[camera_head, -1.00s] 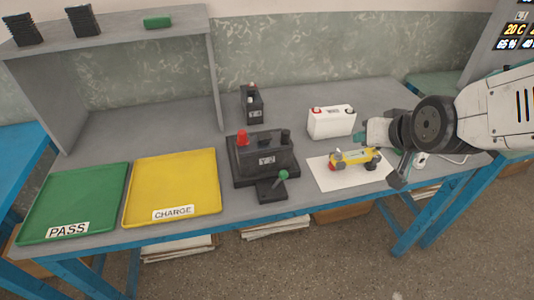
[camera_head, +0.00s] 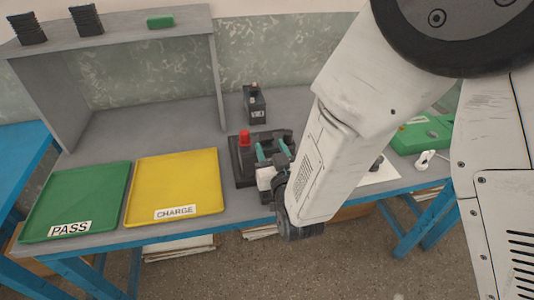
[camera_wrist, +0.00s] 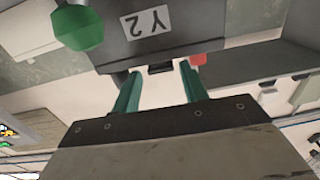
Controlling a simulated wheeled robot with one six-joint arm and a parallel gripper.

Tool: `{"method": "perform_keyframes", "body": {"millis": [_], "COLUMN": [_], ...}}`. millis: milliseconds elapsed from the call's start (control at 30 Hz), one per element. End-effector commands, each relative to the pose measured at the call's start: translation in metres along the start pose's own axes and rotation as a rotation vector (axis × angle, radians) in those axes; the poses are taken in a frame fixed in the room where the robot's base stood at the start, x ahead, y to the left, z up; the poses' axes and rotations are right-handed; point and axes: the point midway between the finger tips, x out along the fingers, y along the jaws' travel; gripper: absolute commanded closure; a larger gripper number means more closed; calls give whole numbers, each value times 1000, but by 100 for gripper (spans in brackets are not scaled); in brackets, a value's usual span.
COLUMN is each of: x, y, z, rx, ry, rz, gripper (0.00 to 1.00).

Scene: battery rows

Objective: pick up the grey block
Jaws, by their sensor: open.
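A dark grey block (camera_head: 240,165), marked Y 2 in the wrist view (camera_wrist: 180,32), stands on the bench right of the yellow tray. It has a red post (camera_head: 245,138) on top; my arm covers its right and front. A smaller dark block (camera_head: 256,104) stands behind it. I cannot tell for sure which of the two is the grey block. My gripper (camera_head: 272,150) is open, its teal fingers at the Y 2 block. In the wrist view a small black part shows between the fingertips (camera_wrist: 160,70); contact cannot be told. A green knob (camera_wrist: 78,27) is close by.
A yellow CHARGE tray (camera_head: 180,185) and a green PASS tray (camera_head: 75,200) lie empty at left. A grey shelf (camera_head: 215,80) stands behind them. A green case (camera_head: 420,132) is at right. My arm hides much of the bench's right half.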

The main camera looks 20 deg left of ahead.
Motion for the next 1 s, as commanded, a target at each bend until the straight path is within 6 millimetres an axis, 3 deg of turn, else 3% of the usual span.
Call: {"method": "perform_keyframes", "body": {"millis": [300, 633, 800, 1000], "x": [45, 53, 53, 53], "y": [0, 0, 0, 1], "z": [0, 0, 0, 0], "rx": [0, 0, 0, 0], "ry": [1, -1, -1, -1], "rz": [1, 0, 0, 1], "gripper": [56, 56, 100, 100]}}
